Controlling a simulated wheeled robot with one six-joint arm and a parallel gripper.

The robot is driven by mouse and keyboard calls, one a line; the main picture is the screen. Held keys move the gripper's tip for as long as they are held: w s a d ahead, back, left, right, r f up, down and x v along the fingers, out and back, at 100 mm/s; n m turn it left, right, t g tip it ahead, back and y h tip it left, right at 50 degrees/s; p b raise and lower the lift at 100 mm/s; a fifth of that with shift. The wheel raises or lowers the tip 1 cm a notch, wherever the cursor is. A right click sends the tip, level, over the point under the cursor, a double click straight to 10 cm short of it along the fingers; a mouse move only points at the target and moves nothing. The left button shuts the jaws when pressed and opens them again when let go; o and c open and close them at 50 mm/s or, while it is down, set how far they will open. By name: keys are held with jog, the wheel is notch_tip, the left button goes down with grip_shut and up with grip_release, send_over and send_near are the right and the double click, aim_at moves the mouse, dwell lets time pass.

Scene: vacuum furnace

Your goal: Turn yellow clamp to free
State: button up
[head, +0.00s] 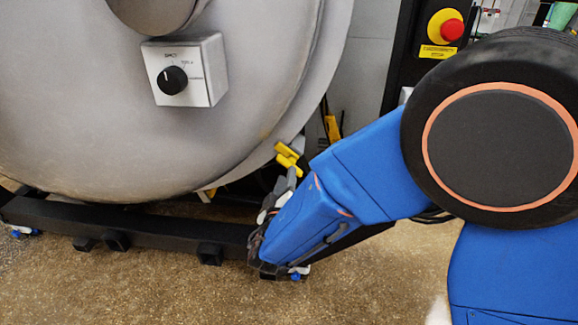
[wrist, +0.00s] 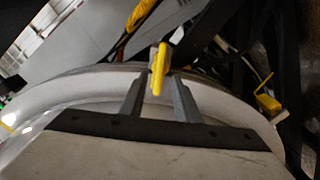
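The yellow clamp (head: 288,154) sits at the lower right rim of the big round furnace door (head: 130,110) in the head view. In the wrist view the clamp (wrist: 160,70) stands nearly upright in the picture, in line with the gap between my fingers. My gripper (wrist: 157,88) is open, with one finger on each side of the clamp's lower end. A gap shows on both sides, and I see no contact. In the head view my gripper (head: 279,190) is just below the clamp, partly hidden by my blue arm.
A grey box with a black knob (head: 173,80) is on the door. A red emergency stop button (head: 451,29) is at upper right. A black frame (head: 130,225) runs under the door. In the wrist view another yellow piece (wrist: 268,103) lies to the right.

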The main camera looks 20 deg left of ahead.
aim_at(289, 163)
jog(key=x, duration=0.6)
jog(key=shift+w, duration=0.4)
grip_shut()
